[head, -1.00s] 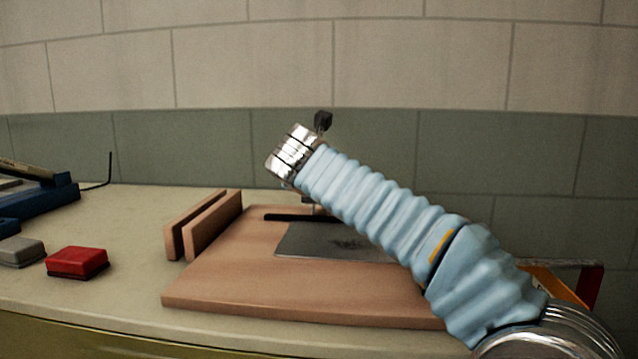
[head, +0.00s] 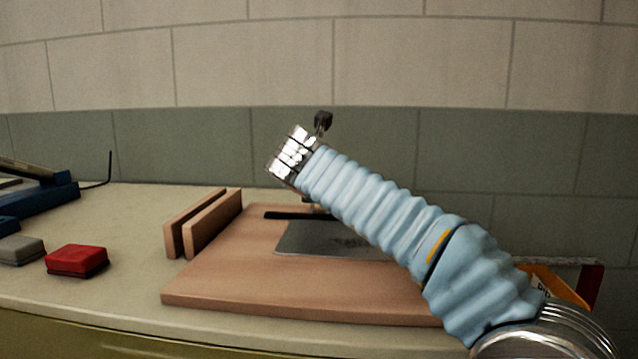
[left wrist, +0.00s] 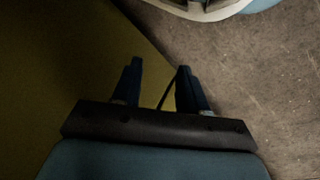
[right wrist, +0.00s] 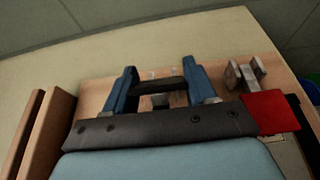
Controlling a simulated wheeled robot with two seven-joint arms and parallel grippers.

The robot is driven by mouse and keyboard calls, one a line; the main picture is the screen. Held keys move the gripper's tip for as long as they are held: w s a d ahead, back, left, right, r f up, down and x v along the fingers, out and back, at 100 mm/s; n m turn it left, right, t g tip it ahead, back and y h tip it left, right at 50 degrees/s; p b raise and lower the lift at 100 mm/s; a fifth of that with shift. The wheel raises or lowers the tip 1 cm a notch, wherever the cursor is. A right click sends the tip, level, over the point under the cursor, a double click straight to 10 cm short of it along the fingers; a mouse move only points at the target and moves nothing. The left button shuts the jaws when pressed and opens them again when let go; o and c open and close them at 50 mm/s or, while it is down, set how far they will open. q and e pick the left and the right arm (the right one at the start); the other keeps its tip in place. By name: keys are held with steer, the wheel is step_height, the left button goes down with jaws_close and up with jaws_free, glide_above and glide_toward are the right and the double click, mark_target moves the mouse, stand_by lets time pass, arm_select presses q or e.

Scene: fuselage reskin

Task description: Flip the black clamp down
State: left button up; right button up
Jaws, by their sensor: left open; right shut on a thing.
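The rest of the clamp is hidden behind the arm. In the right wrist view my right gripper (right wrist: 160,90) is shut on a black bar (right wrist: 160,87), which appears to be the clamp's handle, lying across between its blue fingers over the wooden board (right wrist: 90,97). A grey metal sheet (head: 310,243) and a black strip (head: 285,216) lie on the board. My left gripper (left wrist: 158,85) is open and empty, low beside the yellow-green cabinet front.
Two upright wooden strips (head: 203,224) stand at the board's left. A red block (head: 77,261) and grey block (head: 20,250) lie on the bench, with blue tools (head: 40,200) behind. A metal piece (right wrist: 244,74) stands right of my right gripper. A red-ended orange object (head: 590,285) is at the right.

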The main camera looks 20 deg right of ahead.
steer(key=t+b, duration=0.1)
steer(key=b, duration=0.1)
steer(key=f+b, duration=0.1)
steer(key=b, duration=0.1)
steer(key=shift+s+a+f+t+h, duration=0.2)
steer(key=shift+s+t+h, duration=0.1)
steer(key=shift+s+t, duration=0.1)
steer(key=shift+r+t+b, duration=0.15)
steer(key=shift+t+b, duration=0.15)
steer(key=shift+b, duration=0.35)
steer(key=shift+r, duration=0.2)
steer(key=o, duration=1.4)
steer(key=shift+s, duration=0.1)
steer(key=v, duration=1.3)
steer(key=shift+s+a+f, duration=0.1)
steer(key=shift+s+a, duration=0.15)
steer(key=shift+s, duration=0.05)
